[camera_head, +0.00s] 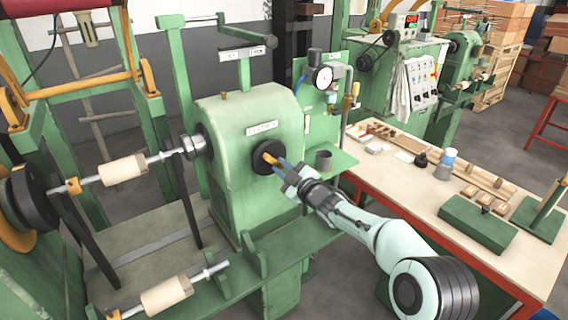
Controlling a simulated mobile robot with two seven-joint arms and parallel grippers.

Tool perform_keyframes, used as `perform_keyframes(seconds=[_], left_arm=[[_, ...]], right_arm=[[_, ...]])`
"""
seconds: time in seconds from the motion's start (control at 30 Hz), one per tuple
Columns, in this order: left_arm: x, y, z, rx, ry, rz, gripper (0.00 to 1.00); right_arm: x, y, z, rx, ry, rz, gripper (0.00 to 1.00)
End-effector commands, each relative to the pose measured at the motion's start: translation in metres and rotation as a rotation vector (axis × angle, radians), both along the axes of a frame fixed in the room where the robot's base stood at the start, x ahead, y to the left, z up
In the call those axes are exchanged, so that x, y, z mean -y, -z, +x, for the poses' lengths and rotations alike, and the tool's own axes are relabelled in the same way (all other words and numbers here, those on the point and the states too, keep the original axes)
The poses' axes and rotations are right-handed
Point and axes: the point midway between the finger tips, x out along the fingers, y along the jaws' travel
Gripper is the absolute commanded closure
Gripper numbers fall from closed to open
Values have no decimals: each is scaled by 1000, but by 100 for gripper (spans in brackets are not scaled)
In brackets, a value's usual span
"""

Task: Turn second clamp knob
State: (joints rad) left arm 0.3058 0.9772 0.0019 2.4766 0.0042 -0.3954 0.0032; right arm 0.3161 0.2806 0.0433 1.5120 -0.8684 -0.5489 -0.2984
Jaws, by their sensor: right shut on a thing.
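A green winding machine headstock (215,128) stands in the middle of the view. On its right-hand face is a round black hub with an orange-brown knob (268,157) at its centre. My right gripper (276,163) reaches in from the lower right, with its fingertips at the knob. It is shut on the knob, and the fingers partly hide it. Other clamp parts are too small to tell apart. My left gripper is not in view.
A shaft with a pale wooden spool (122,170) runs left of the headstock, and another spool (166,295) lies lower. A workbench (405,190) with small parts stands right. A gauge (322,78) and a grey cup (323,160) are behind the gripper.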

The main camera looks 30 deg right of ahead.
Motion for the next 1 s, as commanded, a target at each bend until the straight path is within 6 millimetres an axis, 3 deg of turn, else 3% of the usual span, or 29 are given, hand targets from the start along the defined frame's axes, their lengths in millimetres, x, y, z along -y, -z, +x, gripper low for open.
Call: perform_keyframes(seconds=[0.5, 1.0], left_arm=[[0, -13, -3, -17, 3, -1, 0], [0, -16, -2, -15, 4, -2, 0]], right_arm=[[-6, 0, 0, -22, -4, 362, 100], [-7, 0, 0, -26, -5, 441, 100]])
